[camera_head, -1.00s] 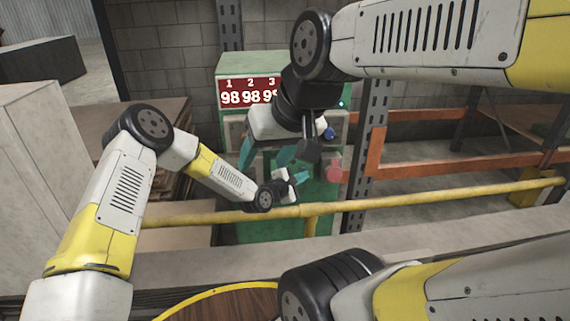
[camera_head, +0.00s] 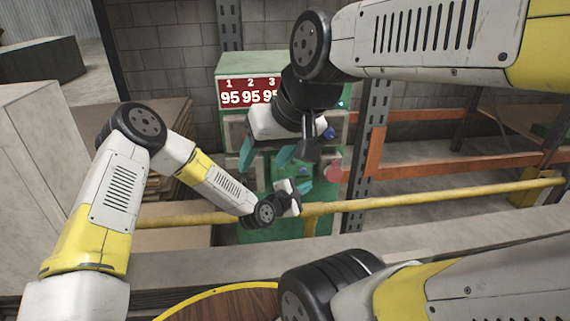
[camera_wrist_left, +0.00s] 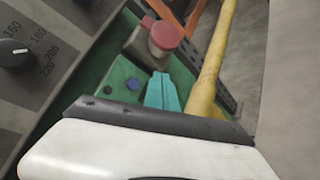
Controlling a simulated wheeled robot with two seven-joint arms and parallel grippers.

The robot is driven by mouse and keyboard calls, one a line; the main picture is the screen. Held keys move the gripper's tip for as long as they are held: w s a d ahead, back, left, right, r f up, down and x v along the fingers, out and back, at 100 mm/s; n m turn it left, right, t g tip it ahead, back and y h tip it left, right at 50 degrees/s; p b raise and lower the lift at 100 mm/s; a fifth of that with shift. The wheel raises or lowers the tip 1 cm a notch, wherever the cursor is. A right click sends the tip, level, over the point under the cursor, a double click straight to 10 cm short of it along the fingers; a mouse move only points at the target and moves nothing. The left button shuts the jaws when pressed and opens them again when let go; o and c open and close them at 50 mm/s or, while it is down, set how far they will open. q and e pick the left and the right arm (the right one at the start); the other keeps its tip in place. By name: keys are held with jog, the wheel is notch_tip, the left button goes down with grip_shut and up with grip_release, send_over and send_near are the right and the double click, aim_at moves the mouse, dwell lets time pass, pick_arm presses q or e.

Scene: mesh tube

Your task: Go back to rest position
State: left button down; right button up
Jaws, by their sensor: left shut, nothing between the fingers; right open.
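My left gripper (camera_head: 305,188) is shut and empty in front of the lower part of a green machine (camera_head: 290,231). Its teal fingers (camera_wrist_left: 162,92) are together in the left wrist view, over the machine's green panel beside a blue button (camera_wrist_left: 132,85). My right gripper (camera_head: 264,156) is open and empty, hanging higher in front of the machine with its teal fingers spread. A red button (camera_head: 333,173) shows just right of both grippers, and in the left wrist view (camera_wrist_left: 165,36). The machine's red display (camera_head: 247,93) shows 95 values, partly hidden by my right arm.
A yellow rail (camera_head: 400,201) crosses in front of the machine. A round wooden top with a yellow rim (camera_head: 232,305) is at the bottom. Orange racking (camera_head: 450,163) stands at right. A black dial (camera_wrist_left: 14,55) is at left in the left wrist view.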

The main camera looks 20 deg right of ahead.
dwell(0.4)
pick_arm(q)
jog(key=a+r+m+y, duration=0.45)
jog(key=a+r, duration=0.65)
jog(key=a, duration=0.4)
jog(key=a+r+m+y, duration=0.5)
jog(key=a+r, duration=0.5)
jog(key=a, duration=0.5)
jog(key=s+a+r+m+g+y, duration=0.1)
jog(key=s+a+r, duration=0.2)
jog(key=s+a, duration=0.25)
jog(key=s+a+r+m, duration=0.2)
jog(key=s+a+r, duration=0.2)
jog(key=a, duration=0.3)
jog(key=s+a, duration=0.3)
jog(key=s, duration=0.3)
jog(key=s+a+r+g, duration=0.1)
jog(key=s+a, duration=0.1)
jog(key=s, duration=0.5)
jog(key=shift+s+a+m, duration=0.25)
jog(key=shift+a+m, duration=0.15)
jog(key=shift+m, duration=0.05)
jog(key=shift+r, duration=0.1)
